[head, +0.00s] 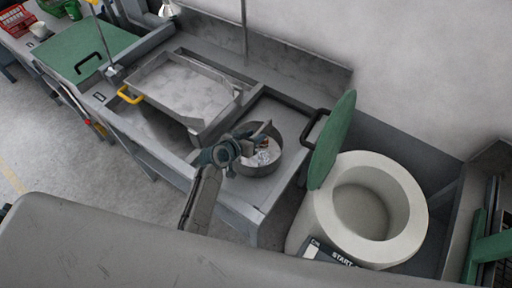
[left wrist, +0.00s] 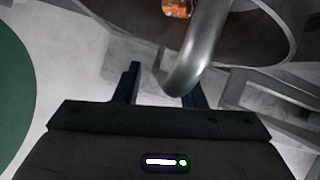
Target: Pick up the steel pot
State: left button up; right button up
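The steel pot (head: 262,172) stands on the grey workbench, between the shallow tray and the white round vessel. It holds crumpled pale and coppery pieces; an orange-brown piece shows inside it in the left wrist view. My left gripper (head: 237,148) is at the pot's left rim and covers part of it. In the left wrist view the pot (left wrist: 262,42) fills the top, and its curved handle (left wrist: 195,60) comes down toward my left gripper (left wrist: 160,92). The fingers are apart, with the handle's end between or just above them, closer to the right finger. My right gripper is not in view.
A shallow grey tray (head: 178,88) with a yellow handle lies left of the pot. The white round vessel (head: 408,195) with a raised green lid (head: 332,140) stands to the right. A green panel (head: 85,45) and red basket (head: 15,22) are farther left. A wall runs behind.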

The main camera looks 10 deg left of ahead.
pick_arm(q)
grip_shut()
dwell(1.4)
